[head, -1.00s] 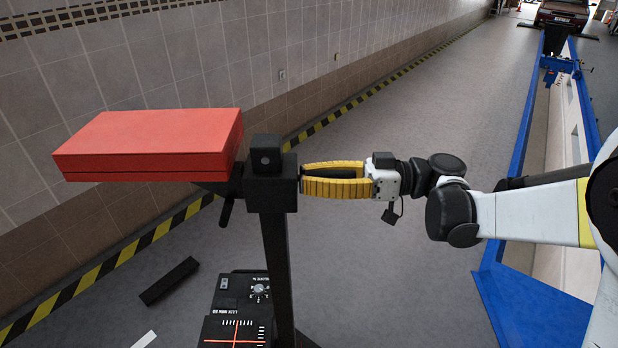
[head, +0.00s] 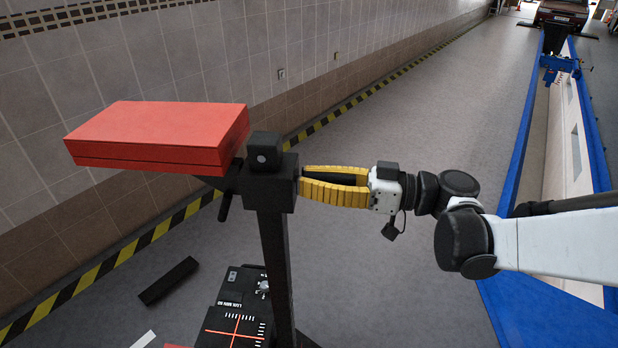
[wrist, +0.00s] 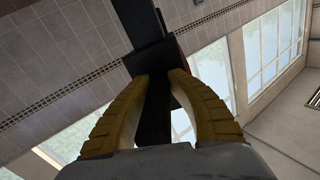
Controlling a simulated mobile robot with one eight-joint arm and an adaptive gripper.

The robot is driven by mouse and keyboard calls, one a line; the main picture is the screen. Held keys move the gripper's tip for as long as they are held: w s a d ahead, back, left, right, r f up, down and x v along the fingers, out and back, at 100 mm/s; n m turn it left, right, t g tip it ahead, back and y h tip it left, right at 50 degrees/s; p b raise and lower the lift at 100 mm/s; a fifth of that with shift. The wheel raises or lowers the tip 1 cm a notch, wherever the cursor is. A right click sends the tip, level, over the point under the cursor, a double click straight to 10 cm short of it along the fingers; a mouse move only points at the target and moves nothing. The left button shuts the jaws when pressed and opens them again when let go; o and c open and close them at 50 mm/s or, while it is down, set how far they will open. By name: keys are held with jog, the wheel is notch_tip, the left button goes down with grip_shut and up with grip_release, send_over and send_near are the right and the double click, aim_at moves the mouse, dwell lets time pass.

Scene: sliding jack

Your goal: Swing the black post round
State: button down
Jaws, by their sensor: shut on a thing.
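The black post (head: 275,255) stands upright left of centre in the head view, with a black block-shaped head (head: 268,186) at its top. A red box (head: 160,135) sits on the head's left side, held out by a black arm. My gripper (head: 304,184) reaches in from the right, its yellow fingers closed around a black bar on the right of the head. In the wrist view the black bar (wrist: 157,108) runs between the two yellow fingers up to the black head.
A black unit with a red cross (head: 233,325) is at the post's foot. A black bar (head: 168,281) lies on the floor near the tiled wall (head: 200,60). A blue-framed pit (head: 535,120) runs along the right. The grey floor behind the post is clear.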

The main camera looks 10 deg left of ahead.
aim_at(293, 190)
jog(key=s+m+t, duration=0.1)
jog(key=t, duration=0.1)
jog(key=s+m+t, duration=0.1)
jog(key=t, duration=0.1)
jog(key=shift+s+f+m, duration=0.1)
jog(key=shift+s+m, duration=0.2)
jog(key=shift+m, duration=0.1)
jog(key=shift+s+a+m+t+h, duration=0.1)
jog(key=shift+s+m+t+h, duration=0.25)
jog(key=shift+m+t, duration=0.45)
jog(key=shift+s+a+m+t+h, duration=0.1)
jog(key=shift+s+m+t+h, duration=0.25)
jog(key=shift+t, duration=0.85)
jog(key=shift+w, duration=0.1)
jog(key=c, duration=1.2)
grip_release()
jog(key=shift+a, duration=0.15)
